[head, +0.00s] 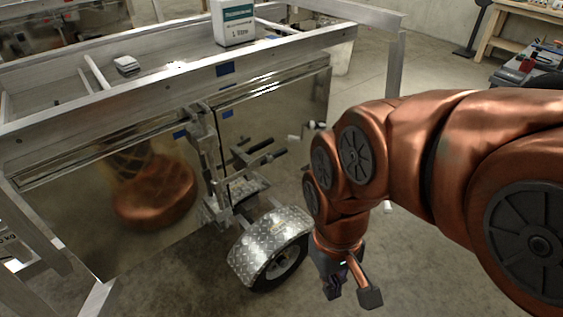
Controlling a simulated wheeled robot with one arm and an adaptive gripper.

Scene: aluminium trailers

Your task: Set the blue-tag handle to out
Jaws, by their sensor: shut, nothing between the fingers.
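Blue tags sit on the trailer (120,110): one on the top rail (225,69), one on the upper right of the side panel (227,113) and one left of the upright bracket (180,134). Dark handle-like bars (262,158) stick out to the right of the bracket, above the wheel. I cannot tell which bar belongs to which blue tag, or its setting. My gripper (350,288) hangs low at the right of the trailer wheel, pointing down. It is shut and empty, apart from the bars.
The wheel has a checker-plate mudguard (271,243). A white bottle (233,22) and a small grey block (126,65) sit on top of the trailer. A wooden bench (525,25) and a dark cart with tools (530,65) stand at the back right. Bare floor shows between them and the trailer.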

